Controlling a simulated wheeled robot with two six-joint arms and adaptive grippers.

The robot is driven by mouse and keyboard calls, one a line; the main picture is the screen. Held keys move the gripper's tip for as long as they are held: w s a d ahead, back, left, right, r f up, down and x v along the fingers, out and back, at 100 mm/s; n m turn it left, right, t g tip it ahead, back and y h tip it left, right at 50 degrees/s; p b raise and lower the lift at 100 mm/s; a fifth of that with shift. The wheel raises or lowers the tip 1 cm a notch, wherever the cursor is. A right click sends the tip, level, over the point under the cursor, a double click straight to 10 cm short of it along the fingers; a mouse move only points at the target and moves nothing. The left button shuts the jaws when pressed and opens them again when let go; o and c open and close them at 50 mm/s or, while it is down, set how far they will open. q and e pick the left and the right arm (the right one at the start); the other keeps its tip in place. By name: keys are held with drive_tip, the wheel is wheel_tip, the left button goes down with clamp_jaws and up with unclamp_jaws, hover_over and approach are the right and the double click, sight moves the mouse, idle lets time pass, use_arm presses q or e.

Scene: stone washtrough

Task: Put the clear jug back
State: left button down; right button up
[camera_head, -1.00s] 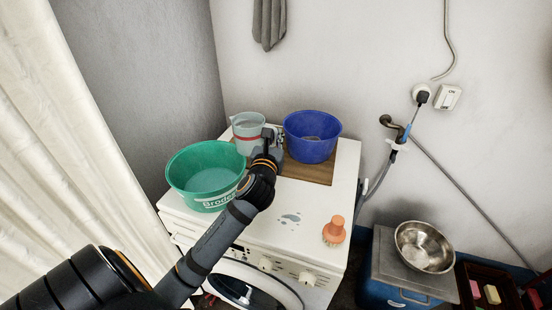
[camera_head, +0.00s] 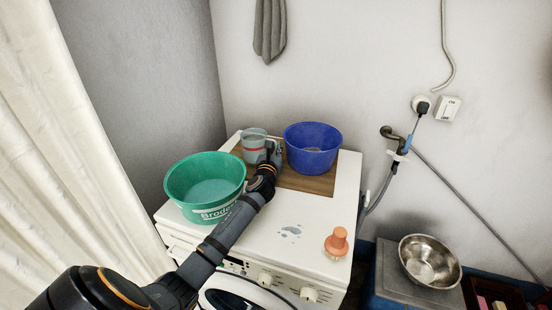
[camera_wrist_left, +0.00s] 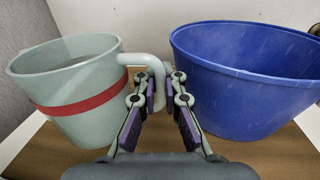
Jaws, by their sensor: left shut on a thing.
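The clear jug (camera_head: 254,143) is a pale see-through jug with a red band, upright at the back left of the wooden board (camera_head: 305,183) on the washing machine. It also shows large at the left of the left wrist view (camera_wrist_left: 75,85). My left gripper (camera_head: 272,153) is shut on the jug's handle (camera_wrist_left: 150,65); its two fingers (camera_wrist_left: 160,88) lie on either side of the handle. I cannot tell whether the jug's base touches the board. My right gripper is not in view.
A blue basin (camera_head: 312,150) stands close to the right of the jug and gripper. A green basin (camera_head: 203,190) stands at the front left, beside my arm. An orange brush (camera_head: 337,243) is at the machine's front right. The white top (camera_head: 290,215) between is mostly clear.

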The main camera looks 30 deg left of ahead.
use_arm(q)
drive_tip(key=shift+w+a+f+b, duration=0.15)
drive_tip(key=shift+f+b, duration=0.3)
drive_tip(key=shift+f, duration=0.5)
drive_tip(key=shift+w+d+f+b, duration=0.1)
drive_tip(key=shift+f+b, duration=0.3)
drive_tip(key=shift+f, duration=0.55)
drive_tip(key=shift+a, duration=0.1)
drive_tip(key=c, duration=1.5)
unclamp_jaws()
drive_tip(key=shift+f, duration=0.15)
drive_tip(key=shift+o, duration=0.2)
